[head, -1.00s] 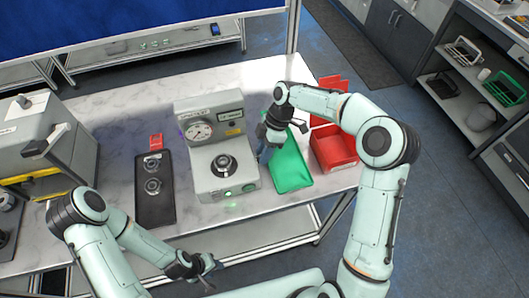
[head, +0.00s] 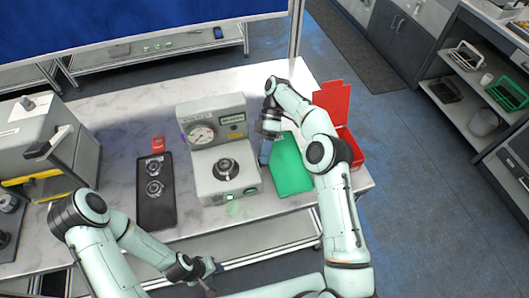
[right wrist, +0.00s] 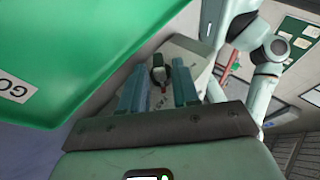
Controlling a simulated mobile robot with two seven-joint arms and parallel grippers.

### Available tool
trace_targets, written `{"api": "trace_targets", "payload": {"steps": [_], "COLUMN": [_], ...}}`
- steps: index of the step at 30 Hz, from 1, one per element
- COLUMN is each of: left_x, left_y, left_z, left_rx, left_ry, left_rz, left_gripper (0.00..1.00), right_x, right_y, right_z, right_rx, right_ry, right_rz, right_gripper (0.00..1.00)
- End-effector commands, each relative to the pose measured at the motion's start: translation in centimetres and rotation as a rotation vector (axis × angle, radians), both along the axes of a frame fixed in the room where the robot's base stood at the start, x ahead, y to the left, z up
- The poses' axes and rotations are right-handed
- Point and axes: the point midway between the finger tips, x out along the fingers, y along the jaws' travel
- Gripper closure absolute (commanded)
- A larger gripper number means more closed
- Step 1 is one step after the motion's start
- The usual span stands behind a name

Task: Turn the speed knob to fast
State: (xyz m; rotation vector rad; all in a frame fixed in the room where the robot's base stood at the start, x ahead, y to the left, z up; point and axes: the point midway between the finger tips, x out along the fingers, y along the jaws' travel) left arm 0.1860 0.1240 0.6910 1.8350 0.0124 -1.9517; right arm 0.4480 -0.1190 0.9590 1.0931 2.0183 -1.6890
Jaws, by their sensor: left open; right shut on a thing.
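A grey tabletop machine (head: 205,165) with a round gauge (head: 202,134) and a dark dial (head: 226,168) on its top stands mid-table in the head view. My right gripper (head: 266,156) points down at the machine's right side. In the right wrist view, my right gripper (right wrist: 160,85) has its blue fingers on either side of a small dark knob (right wrist: 158,72) with a pale tip, and is shut on it. The knob's setting cannot be read. My left gripper (head: 209,275) is open and empty in front of the table's front edge.
A green bin or tray (head: 291,165) lies close right of the right gripper, with a red bin (head: 350,145) beyond it. A black tray (head: 155,205) with two round metal parts lies left of the machine. A grey box-like machine (head: 25,140) stands far left.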

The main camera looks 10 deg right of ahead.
Motion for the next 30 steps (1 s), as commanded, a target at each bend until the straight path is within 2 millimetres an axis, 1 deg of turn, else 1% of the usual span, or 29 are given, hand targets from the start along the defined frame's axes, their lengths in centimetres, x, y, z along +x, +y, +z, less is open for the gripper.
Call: {"api": "trace_targets", "payload": {"steps": [1, 13, 14, 15, 30], "left_x": [-0.07, -0.08, -0.08, -0.08, -0.02], "left_y": [0.00, 0.00, 0.00, 0.00, 0.00], "left_z": [-0.05, -0.06, -0.06, -0.06, -0.02], "left_rx": [0.000, 0.000, 0.000, 0.000, 0.000], "left_ry": [0.001, 0.001, 0.001, 0.001, 0.000], "left_rz": [0.000, 0.000, 0.000, 0.000, 0.000], "left_gripper": [0.57, 0.57, 0.57, 0.57, 0.57], "right_x": [-0.13, -0.18, -0.18, -0.18, -0.04], "right_y": [0.14, 0.13, 0.13, 0.13, 0.02], "right_z": [-0.34, -0.41, -0.41, -0.40, -0.12], "right_rx": [0.000, -0.003, -0.002, -0.003, -0.001], "right_ry": [0.010, 0.016, 0.017, 0.016, 0.009], "right_rz": [0.003, 0.004, 0.004, 0.004, 0.001], "right_gripper": [1.00, 1.00, 0.63, 0.62, 0.62]}}
